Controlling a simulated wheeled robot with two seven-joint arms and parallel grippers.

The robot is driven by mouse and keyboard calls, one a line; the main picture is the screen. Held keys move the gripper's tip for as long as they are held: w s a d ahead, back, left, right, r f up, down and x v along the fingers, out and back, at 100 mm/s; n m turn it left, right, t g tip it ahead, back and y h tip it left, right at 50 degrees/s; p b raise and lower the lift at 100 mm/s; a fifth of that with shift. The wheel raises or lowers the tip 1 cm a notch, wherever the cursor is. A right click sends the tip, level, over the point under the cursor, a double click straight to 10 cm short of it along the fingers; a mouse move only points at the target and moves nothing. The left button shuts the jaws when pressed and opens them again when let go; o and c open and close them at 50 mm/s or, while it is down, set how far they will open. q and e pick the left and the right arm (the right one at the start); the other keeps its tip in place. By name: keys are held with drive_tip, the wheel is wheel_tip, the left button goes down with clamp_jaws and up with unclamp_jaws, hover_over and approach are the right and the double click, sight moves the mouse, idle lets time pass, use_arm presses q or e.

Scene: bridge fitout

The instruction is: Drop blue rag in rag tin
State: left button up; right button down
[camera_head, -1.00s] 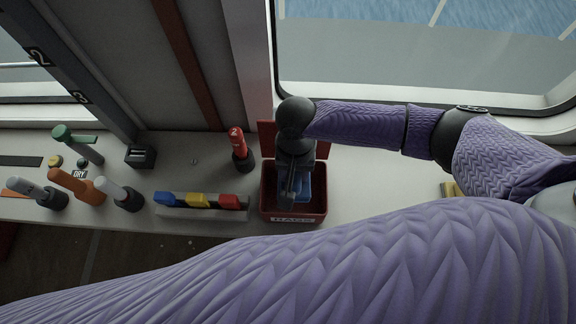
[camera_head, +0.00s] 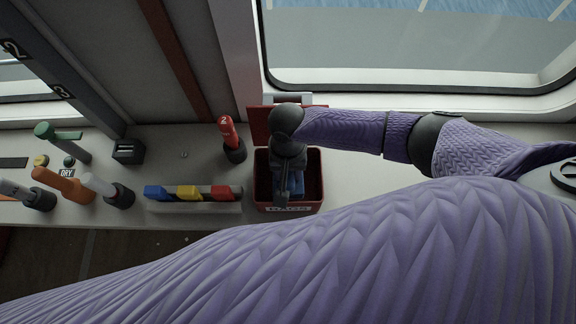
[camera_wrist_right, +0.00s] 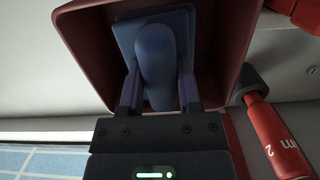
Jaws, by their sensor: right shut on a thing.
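The rag tin (camera_head: 318,183) is an open red box with a RAGS label on its front wall, and its lid stands up at the back. My right gripper (camera_head: 283,196) is over the tin's opening, pointing down. In the right wrist view the gripper (camera_wrist_right: 160,95) is shut on the blue rag (camera_wrist_right: 155,40), with red tin walls around it. In the head view only a small part of the rag (camera_head: 297,187) shows beside the fingers. I cannot tell whether the rag touches the tin's floor. My left gripper is not in view.
A rack with blue, yellow and red blocks (camera_head: 193,206) lies at the front left. Several handled tools stand farther left. The window (camera_head: 420,45) is behind; the counter right of the tin looks clear.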

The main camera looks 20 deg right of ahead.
idle(0.4)
drive_tip(key=shift+c, duration=1)
unclamp_jaws()
drive_tip(key=r+p, duration=0.1)
drive_tip(key=r, duration=0.2)
drive_tip(key=w+r+p, duration=0.1)
drive_tip(key=r, duration=0.6)
drive_tip(key=shift+w+d+p, duration=0.15)
drive_tip(key=shift+d+p, duration=0.05)
drive_tip(key=shift+p, duration=0.2)
drive_tip(key=shift+f, duration=0.1)
